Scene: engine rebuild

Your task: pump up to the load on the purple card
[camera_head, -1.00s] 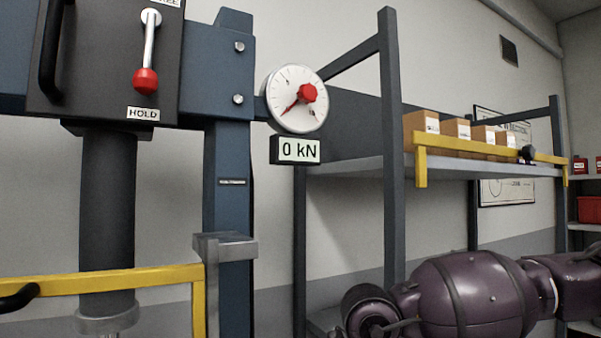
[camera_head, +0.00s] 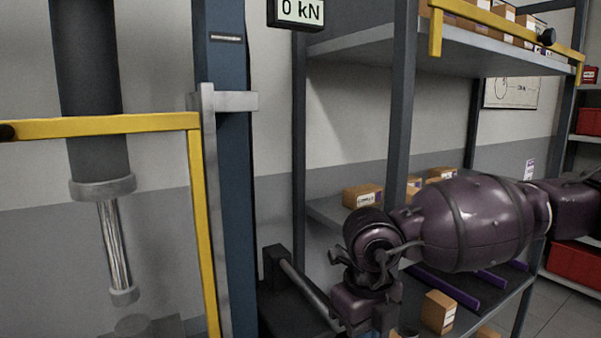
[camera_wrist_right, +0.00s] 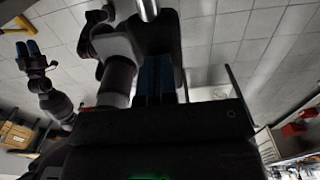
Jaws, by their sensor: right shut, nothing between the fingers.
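The press has a dark cylinder with a shiny ram (camera_head: 115,245) below it. Its load display (camera_head: 299,12) reads 0 kN; the dial is out of view. A grey pump handle rod (camera_head: 308,292) slants at the lower middle. My right gripper is at the lower end of my purple arm, near this rod, largely cut off in the head view. In the right wrist view its blue fingers (camera_wrist_right: 155,75) are shut and empty, with a shiny rod end (camera_wrist_right: 148,9) beyond. My left gripper (camera_wrist_right: 29,48) appears at upper left there, its opening unclear. No purple card is clearly identifiable.
A yellow guard frame (camera_head: 120,125) stands before the ram. Grey shelves (camera_head: 370,45) with cardboard boxes (camera_head: 439,312) stand right of the press. Purple strips (camera_head: 450,290) lie on the lower shelf. A small white-and-purple tag (camera_head: 529,169) hangs farther back. A red bin (camera_head: 575,267) is at far right.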

